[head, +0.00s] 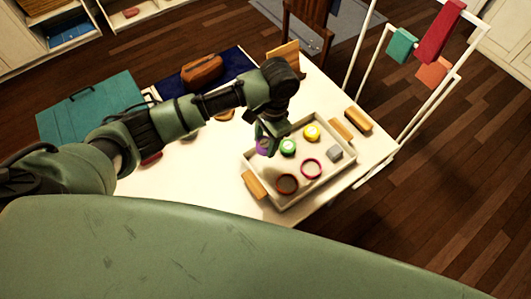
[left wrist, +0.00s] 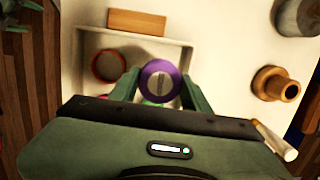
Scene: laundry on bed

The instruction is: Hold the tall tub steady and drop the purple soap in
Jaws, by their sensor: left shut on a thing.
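I cannot make out a tall tub with certainty in either view. My right gripper is not in view.
A brown bag (head: 202,72), teal case (head: 92,108) and white rack (head: 411,130) stand around.

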